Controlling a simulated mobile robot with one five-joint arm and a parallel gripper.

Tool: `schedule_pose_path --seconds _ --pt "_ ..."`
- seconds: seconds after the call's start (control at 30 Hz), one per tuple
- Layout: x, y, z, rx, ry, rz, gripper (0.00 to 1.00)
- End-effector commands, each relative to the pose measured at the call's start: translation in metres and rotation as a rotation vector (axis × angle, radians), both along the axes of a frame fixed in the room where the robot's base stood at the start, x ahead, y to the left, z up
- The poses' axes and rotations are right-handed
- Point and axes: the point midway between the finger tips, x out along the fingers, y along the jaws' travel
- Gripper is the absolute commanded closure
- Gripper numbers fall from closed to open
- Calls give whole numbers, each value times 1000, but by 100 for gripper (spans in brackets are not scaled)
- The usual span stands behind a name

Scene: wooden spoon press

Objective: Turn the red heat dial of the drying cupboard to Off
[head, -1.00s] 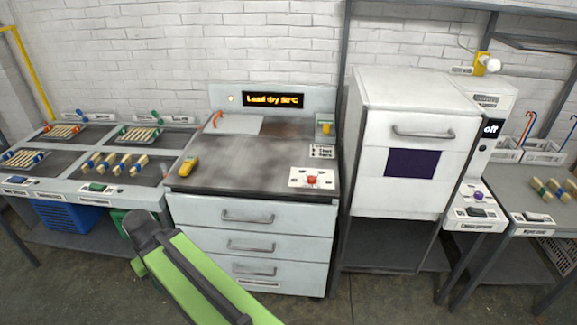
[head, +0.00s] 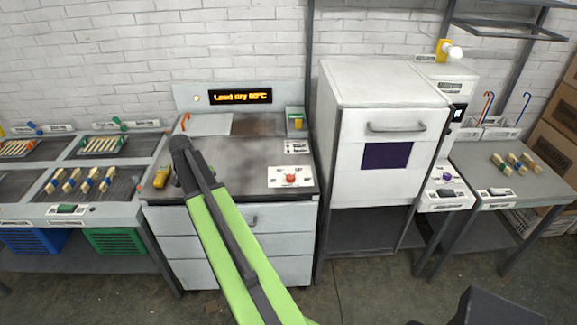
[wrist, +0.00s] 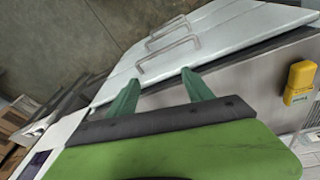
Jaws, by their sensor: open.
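The red dial (head: 290,179) sits on a white labelled plate (head: 278,183) at the front right of the grey-topped drawer unit (head: 236,150) in the head view. Its pointer is too small to read. A lit display (head: 240,96) behind the worktop seems to read "Load dry 60°C". In the wrist view my gripper (wrist: 161,92) shows two green fingers spread apart with nothing between them. White drawer fronts with handles (wrist: 168,50) lie beyond the fingers. The dial is not seen in the wrist view. In the head view my arm crosses the drawer unit's left part; its fingers cannot be made out there.
A yellow tool (head: 161,176) lies at the worktop's left edge. A tall white cabinet (head: 375,140) with a dark window stands to the right. A bench with trays is at the left (head: 85,210), and a grey table (head: 515,172) at the right. Floor in front is partly clear.

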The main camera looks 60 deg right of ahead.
Motion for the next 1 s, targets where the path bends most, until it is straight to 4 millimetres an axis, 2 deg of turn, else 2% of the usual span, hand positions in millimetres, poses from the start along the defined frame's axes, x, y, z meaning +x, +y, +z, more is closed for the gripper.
schedule_pose_path --seconds 0.03,0.1,0.2,0.3,0.4,0.67,0.87,1.0 --pt "-6 -72 26 -39 -18 -184 41" --pt "-31 -146 39 -92 -43 -406 41" --pt "-66 -221 53 -153 -75 -640 41" --pt "-90 -261 59 -190 -92 -772 41" --pt "-100 -274 60 -206 -100 -822 41" --pt "-102 -276 48 -206 -101 -825 41" --pt "-107 -286 15 -206 -102 -824 41" --pt "-112 -295 -15 -206 -101 -822 41"
